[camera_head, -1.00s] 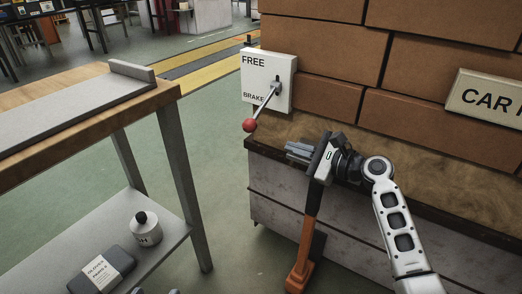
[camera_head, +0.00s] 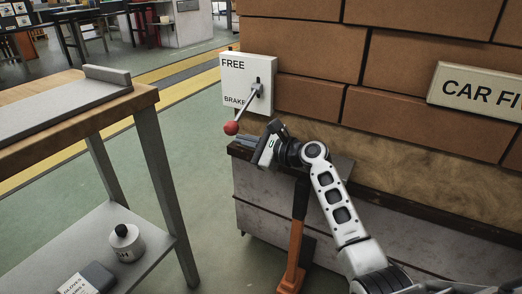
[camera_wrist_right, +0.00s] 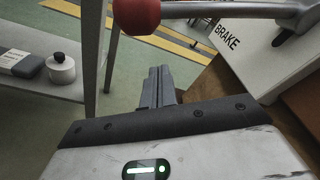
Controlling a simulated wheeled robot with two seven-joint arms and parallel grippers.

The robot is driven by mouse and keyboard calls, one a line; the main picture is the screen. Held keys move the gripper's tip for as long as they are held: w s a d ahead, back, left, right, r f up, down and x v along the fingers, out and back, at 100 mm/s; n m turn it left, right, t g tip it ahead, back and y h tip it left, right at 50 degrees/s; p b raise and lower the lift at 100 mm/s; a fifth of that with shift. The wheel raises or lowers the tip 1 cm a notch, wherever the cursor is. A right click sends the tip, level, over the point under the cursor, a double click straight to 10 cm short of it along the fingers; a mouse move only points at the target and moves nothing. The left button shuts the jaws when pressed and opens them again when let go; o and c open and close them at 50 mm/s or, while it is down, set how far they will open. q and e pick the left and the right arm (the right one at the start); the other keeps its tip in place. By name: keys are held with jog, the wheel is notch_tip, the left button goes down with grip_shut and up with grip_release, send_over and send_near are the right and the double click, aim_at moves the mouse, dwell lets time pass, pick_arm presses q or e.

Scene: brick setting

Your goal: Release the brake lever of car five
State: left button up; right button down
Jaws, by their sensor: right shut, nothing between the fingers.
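The brake lever is a grey rod with a red ball (camera_head: 231,128) at its end. It sticks out and down from a white plate (camera_head: 235,67), with its ball by the lower BRAKE label; FREE is printed at the top. The CAR FIVE sign (camera_head: 479,95) is on the brick wall to the right. My right gripper (camera_head: 244,143) is shut and empty, just below and right of the ball. In the right wrist view its closed fingers (camera_wrist_right: 157,88) lie below the red ball (camera_wrist_right: 137,14) and rod, with a visible gap. My left gripper is out of view.
A wood-topped bench (camera_head: 98,98) stands at the left, with a white container (camera_head: 127,246) and a dark labelled box on its lower shelf. A brick wall stands behind the ledge at the right.

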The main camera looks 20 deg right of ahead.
aim_at(243, 108)
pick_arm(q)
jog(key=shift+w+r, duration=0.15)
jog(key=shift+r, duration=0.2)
pick_arm(e)
jog(key=shift+s+a+r, duration=0.3)
jog(key=shift+s+r, duration=0.25)
jog(key=shift+r, duration=0.25)
jog(key=shift+s+a+r, duration=0.3)
jog(key=shift+s+r, duration=0.25)
jog(key=shift+r, duration=0.2)
pick_arm(q)
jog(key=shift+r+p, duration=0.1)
jog(key=shift+p, duration=0.2)
pick_arm(e)
jog(key=shift+r, duration=0.15)
